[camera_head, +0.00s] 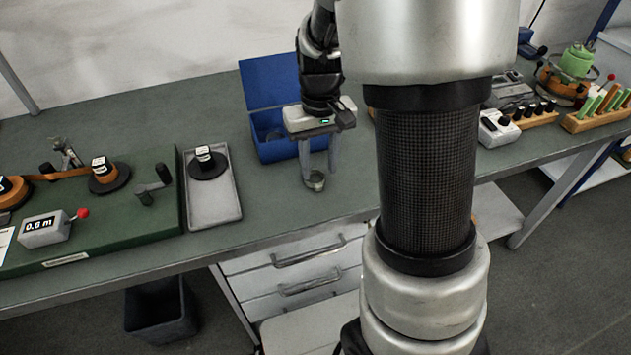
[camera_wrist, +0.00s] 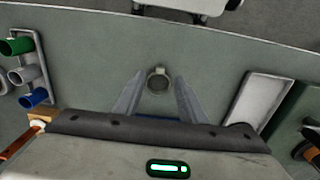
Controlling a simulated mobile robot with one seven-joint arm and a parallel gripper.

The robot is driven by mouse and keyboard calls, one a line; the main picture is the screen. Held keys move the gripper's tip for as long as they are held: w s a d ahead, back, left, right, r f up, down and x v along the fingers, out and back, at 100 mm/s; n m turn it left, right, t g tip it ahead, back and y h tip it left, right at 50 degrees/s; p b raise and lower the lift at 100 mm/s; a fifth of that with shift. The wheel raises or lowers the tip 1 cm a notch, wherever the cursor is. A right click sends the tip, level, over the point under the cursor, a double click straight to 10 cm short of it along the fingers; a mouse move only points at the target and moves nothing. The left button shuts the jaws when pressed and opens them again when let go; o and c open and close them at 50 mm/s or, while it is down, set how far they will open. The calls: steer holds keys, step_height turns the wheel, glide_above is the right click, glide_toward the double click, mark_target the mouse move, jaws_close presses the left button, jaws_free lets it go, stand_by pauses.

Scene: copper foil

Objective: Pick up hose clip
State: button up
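The hose clip looks like a small round metal ring (camera_head: 315,182) on the green-grey bench top, near its front edge. My gripper (camera_head: 319,174) points down over it, with one finger at each side. In the wrist view the ring (camera_wrist: 158,80) lies between the ends of the two spread fingers (camera_wrist: 158,84). A gap shows on both sides, so the fingers are open and not gripping it. I cannot tell the exact height of the fingertips above the bench.
An open blue box (camera_head: 272,88) stands behind my gripper. A grey tray (camera_head: 226,211) with a black spool is to the left, beside a green board (camera_head: 120,245) with a counter. My arm hides bench to the right. A rack of coloured tubes (camera_wrist: 42,65) shows in the wrist view.

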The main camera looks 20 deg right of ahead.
mark_target(319, 186)
step_height(319, 186, down, 5)
steer(key=shift+b, duration=0.5)
jaws_close()
